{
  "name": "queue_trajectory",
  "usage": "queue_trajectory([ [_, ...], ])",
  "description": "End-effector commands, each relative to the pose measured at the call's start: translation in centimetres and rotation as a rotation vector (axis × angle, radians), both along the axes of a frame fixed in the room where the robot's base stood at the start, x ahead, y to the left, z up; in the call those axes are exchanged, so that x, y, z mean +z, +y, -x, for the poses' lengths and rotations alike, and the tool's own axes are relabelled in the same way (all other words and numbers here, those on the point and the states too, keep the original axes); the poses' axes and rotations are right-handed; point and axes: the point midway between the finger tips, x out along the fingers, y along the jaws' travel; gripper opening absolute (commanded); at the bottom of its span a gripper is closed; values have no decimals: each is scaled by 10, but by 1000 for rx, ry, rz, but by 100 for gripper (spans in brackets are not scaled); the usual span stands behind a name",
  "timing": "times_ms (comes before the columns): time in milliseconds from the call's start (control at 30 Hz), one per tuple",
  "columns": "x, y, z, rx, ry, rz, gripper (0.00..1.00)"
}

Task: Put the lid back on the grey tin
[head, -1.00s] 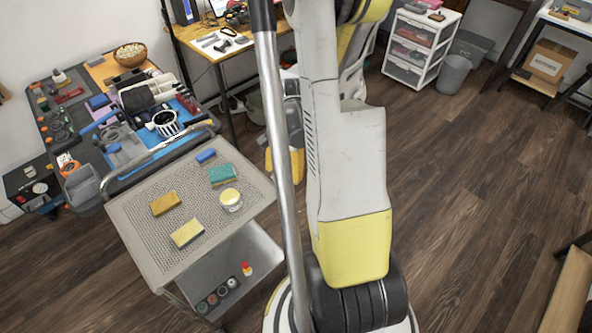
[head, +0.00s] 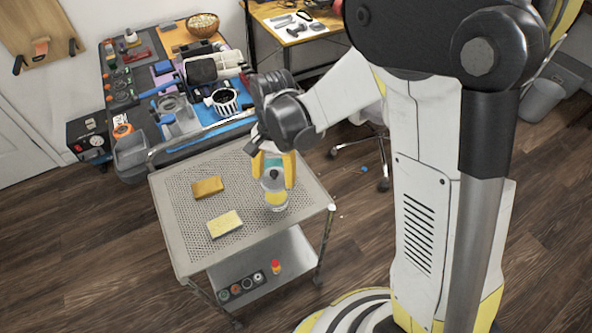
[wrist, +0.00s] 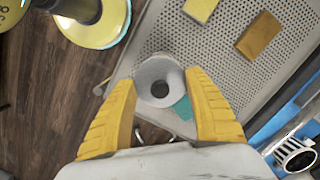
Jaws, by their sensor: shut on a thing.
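My gripper (head: 273,172) is over the right part of the cart's top, its yellow fingers pointing down. It is shut on a grey round lid (head: 273,182) with a dark middle. In the wrist view the lid (wrist: 150,71) sits between the two fingertips (wrist: 160,82). The grey tin (head: 277,207) with yellow showing stands on the cart, directly below the lid in the head view. I cannot tell whether lid and tin touch. In the wrist view the tin is hidden behind the lid.
The perforated cart top (head: 185,235) also holds an orange sponge (head: 207,187) and a pale yellow sponge (head: 225,223). A teal sponge (wrist: 183,108) lies close to the lid. A cluttered workbench (head: 105,62) stands behind the cart. The cart's front left is clear.

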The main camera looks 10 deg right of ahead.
Motion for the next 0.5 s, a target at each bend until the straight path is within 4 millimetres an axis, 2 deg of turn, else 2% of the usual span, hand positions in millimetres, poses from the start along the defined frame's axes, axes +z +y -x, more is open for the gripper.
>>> queue_trajectory([
  [233,-15,0,0,-1,0,0,41],
  [500,-44,-1,0,-1,0,0,41],
])
